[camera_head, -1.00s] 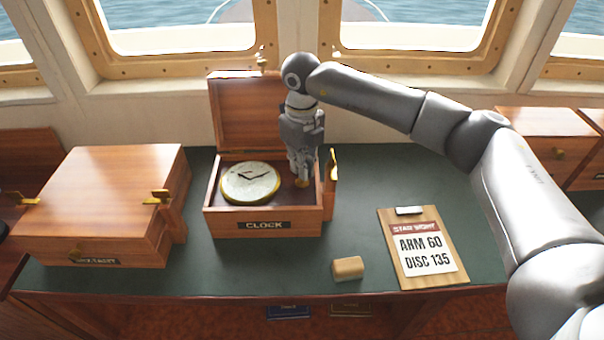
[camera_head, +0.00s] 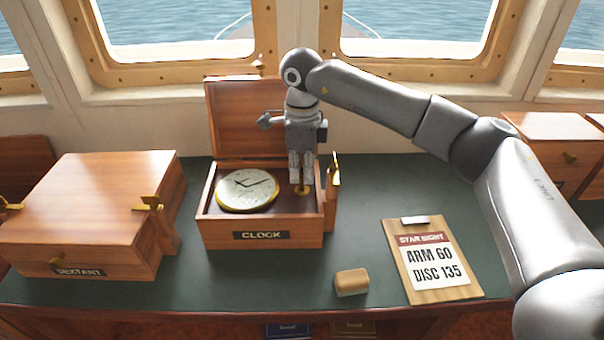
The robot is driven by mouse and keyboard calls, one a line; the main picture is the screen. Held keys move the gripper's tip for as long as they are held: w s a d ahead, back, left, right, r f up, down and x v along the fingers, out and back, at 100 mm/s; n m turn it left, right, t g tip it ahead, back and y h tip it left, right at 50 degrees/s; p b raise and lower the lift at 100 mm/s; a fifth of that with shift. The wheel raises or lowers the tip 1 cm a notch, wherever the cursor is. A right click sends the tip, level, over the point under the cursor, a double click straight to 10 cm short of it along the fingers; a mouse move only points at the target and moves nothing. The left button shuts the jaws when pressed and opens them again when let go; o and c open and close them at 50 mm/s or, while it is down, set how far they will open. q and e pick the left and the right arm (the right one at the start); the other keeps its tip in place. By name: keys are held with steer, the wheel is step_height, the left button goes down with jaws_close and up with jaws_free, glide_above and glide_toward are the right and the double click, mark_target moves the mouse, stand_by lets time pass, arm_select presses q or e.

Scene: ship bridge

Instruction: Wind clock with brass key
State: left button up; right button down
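The clock (camera_head: 247,188) has a round pale face with dark hands and a brass rim. It lies face up in the left part of an open wooden box (camera_head: 222,237) labelled CLOCK. My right gripper (camera_head: 302,184) points straight down into the right part of this box, beside the clock. Its fingers are close together, right above a small brass piece (camera_head: 302,191), which may be the key. I cannot tell whether the fingers grip it. My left gripper is out of view.
A closed wooden box (camera_head: 85,200) labelled SEXTANT stands at the left. A clipboard (camera_head: 470,292) reading ARM 60, DISC 135 and a small tan block (camera_head: 351,282) lie at the front right. The box lid (camera_head: 235,120) stands open behind the clock.

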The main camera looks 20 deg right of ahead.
steer(key=shift+n, duration=0.3)
steer(key=c, duration=1.7)
jaws_free()
steer(key=shift+o, duration=0.2)
steer(key=shift+r, duration=0.15)
step_height(320, 180, up, 12)
